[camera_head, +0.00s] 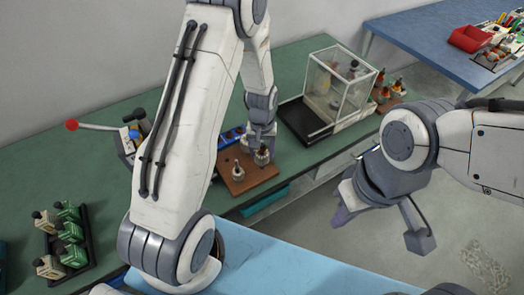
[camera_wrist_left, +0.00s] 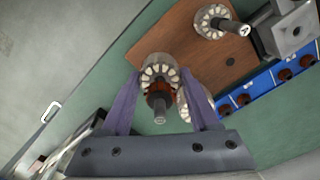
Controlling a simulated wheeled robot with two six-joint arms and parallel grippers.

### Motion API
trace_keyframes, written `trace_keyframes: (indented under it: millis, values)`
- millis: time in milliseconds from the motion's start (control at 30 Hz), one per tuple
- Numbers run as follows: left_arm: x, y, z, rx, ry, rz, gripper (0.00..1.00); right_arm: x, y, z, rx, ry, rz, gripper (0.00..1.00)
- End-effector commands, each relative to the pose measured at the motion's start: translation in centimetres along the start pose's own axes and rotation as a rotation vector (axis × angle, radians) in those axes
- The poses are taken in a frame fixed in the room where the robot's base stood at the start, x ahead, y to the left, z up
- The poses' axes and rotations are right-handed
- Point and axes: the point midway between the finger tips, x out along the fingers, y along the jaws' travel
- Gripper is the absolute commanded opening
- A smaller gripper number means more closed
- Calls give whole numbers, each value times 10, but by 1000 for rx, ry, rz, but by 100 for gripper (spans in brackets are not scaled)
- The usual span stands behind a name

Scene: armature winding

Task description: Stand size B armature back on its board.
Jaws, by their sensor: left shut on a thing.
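The brown board (camera_head: 232,181) lies on the green bench, with armatures standing on it. It also shows in the wrist view (camera_wrist_left: 182,44). My left gripper (camera_head: 262,143) is over the board's right part. In the wrist view its purple fingers (camera_wrist_left: 160,100) are shut on an armature (camera_wrist_left: 158,72) with pale slots, copper winding and a steel shaft. Whether this armature touches the board I cannot tell. A second armature (camera_wrist_left: 202,104) shows partly behind a finger, and a third (camera_wrist_left: 213,20) stands on the board. No size marks are readable. My right gripper (camera_head: 382,222) is open and empty, off the bench.
A clear-walled case (camera_head: 340,82) stands right of the board, with more armatures (camera_head: 384,94) beyond it. A blue tray (camera_wrist_left: 262,88) adjoins the board. A red-knobbed lever device (camera_head: 118,135) and a rack of green parts (camera_head: 66,238) stand left.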

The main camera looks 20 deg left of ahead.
Motion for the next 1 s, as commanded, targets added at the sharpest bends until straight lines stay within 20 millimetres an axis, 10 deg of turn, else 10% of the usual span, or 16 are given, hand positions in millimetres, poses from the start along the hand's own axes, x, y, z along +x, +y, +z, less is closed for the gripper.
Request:
trace_keyframes:
  millis: [1000]
  values:
    - [22, 0, 0, 0, 1, 0, 0, 16, 1, 1, 0, 0, 0, 0]
